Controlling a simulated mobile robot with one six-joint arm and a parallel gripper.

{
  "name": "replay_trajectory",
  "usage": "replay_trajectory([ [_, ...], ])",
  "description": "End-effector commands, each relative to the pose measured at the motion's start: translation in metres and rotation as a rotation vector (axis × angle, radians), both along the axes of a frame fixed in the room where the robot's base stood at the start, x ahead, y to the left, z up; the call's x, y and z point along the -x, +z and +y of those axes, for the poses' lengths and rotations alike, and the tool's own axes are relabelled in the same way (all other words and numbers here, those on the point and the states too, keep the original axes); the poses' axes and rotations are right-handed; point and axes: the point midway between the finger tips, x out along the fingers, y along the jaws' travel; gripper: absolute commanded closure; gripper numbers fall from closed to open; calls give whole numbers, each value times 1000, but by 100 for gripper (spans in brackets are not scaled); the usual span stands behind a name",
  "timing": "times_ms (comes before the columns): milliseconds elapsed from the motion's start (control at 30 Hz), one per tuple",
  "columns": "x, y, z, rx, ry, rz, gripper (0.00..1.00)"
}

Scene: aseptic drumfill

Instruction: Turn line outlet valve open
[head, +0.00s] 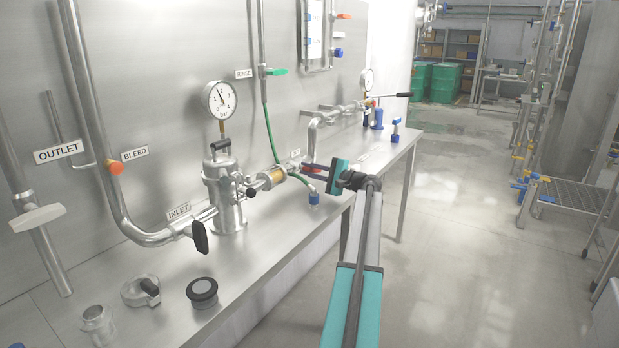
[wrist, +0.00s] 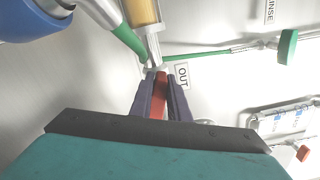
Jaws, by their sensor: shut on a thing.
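My gripper (head: 311,170) reaches in from the right over the bench edge, to the right of the amber sight glass (head: 273,177). In the wrist view my gripper (wrist: 161,78) has its two dark fingers on either side of a red valve handle (wrist: 160,100) and is shut on it. The handle lies along the fingers, and its far end meets the pipe fitting just below the sight glass (wrist: 147,12). A label reading "OUT" (wrist: 182,75) is on the wall beside it. In the head view the handle is mostly hidden by the fingers.
A green hose (head: 272,140) hangs to the fitting area. A pressure gauge (head: 220,98) stands on the filter housing (head: 222,190). A black inlet handle (head: 200,236) is to its left. Loose fittings lie on the bench front (head: 205,325).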

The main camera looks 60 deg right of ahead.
Motion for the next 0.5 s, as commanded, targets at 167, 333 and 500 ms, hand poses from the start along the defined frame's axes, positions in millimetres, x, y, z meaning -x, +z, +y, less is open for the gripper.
replay_trajectory([
  [167, 0, -10, 1, 145, 0, 2, 100],
  [333, 0, -11, 2, 259, 0, 3, 100],
  [500, 0, -12, 2, 336, 0, 3, 100],
])
